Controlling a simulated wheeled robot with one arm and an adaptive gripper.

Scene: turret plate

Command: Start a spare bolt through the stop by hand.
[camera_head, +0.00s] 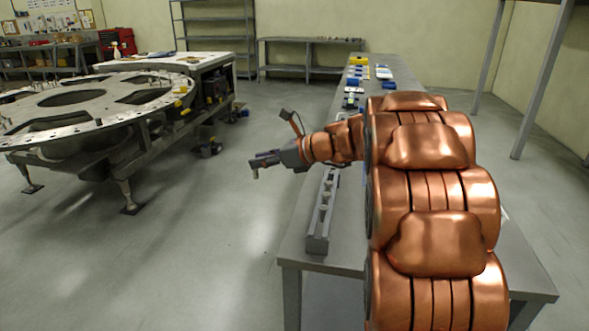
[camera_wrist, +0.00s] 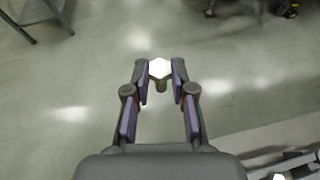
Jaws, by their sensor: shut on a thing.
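My gripper (camera_head: 264,160) is held out over open floor, between the bench and the turret plate. In the wrist view my gripper (camera_wrist: 161,80) is shut on a bolt (camera_wrist: 159,68), whose pale hexagonal head shows between the fingertips with the shank below. In the head view the bolt (camera_head: 255,174) hangs down under the fingertips. The turret plate (camera_head: 60,131), a large grey ring with cut-outs, stands at the left, well apart from my gripper. Small yellow pieces (camera_head: 182,90) sit at its right rim; I cannot tell whether one is the stop.
A long grey bench (camera_head: 345,250) runs along the right, with a grey slotted rack (camera_head: 318,243) near its left edge. Blue and yellow items (camera_head: 383,73) lie at its far end. A wheeled device (camera_head: 207,148) stands below the plate's right side. The floor between is clear.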

